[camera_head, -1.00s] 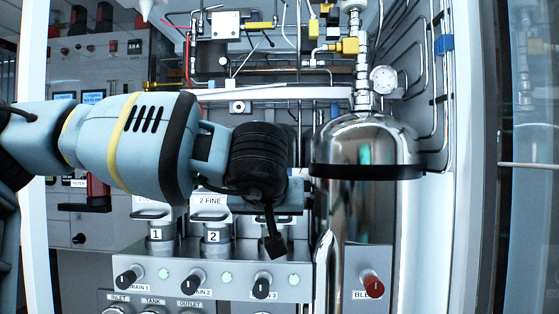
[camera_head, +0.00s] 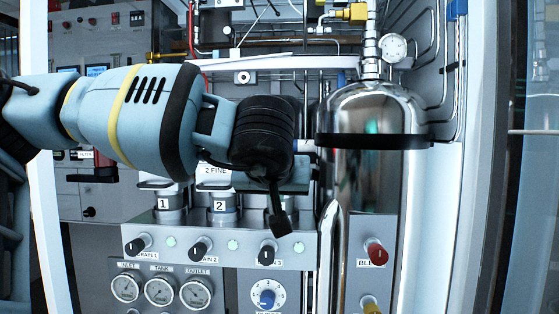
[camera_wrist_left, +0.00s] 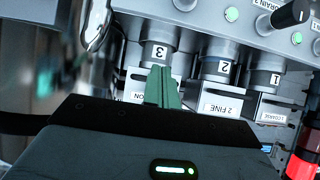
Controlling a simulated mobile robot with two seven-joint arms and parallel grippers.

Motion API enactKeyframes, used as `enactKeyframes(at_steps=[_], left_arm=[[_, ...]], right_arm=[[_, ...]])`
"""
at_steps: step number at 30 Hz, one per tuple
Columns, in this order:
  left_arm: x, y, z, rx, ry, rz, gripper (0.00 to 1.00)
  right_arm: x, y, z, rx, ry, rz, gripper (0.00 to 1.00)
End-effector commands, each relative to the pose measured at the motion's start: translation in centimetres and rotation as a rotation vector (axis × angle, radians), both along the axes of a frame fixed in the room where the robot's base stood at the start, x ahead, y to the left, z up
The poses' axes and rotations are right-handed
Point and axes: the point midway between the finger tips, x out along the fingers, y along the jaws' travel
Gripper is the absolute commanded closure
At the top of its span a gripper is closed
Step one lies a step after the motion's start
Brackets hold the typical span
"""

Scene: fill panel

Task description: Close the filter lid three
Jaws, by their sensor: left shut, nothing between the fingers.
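The filter marked 3 (camera_wrist_left: 158,54) shows in the left wrist view, a grey cylinder between the filter marked 2 (camera_wrist_left: 222,68) and the steel tank. Its lid (camera_wrist_left: 134,85), with a white label ending in "ON", is partly hidden behind my fingers. I cannot tell how far it is open. My left gripper (camera_wrist_left: 161,72) has its green fingers shut with nothing between them, right at that lid; contact is unclear. In the head view my left wrist covers filter 3. My right gripper is in neither current view.
The polished steel tank (camera_head: 372,180) stands close to the right of my left wrist. A panel with black drain knobs (camera_head: 202,246) and green lights lies below the filters, with gauges (camera_head: 160,291) under it. Filter 1 (camera_head: 164,204) is at the left.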

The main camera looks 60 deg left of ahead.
Motion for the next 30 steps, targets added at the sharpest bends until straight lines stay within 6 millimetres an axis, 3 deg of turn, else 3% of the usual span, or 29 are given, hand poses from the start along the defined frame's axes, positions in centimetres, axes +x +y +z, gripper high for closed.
enactKeyframes(at_steps=[6, 13, 30], left_arm=[[-2.0, -2.6, 2.7, 0.014, -0.019, -0.004, 1.0], [-3.5, -4.5, 4.3, 0.016, -0.025, -0.005, 1.0], [-3.9, -4.9, 4.7, 0.014, -0.027, -0.006, 1.0]], right_arm=[[0.1, 0.0, 0.0, 0.0, -0.002, 0.0, 0.51], [0.2, 0.0, 0.2, -0.001, -0.004, 0.0, 0.51], [0.4, 0.0, 0.4, 0.0, -0.01, -0.001, 0.51]])
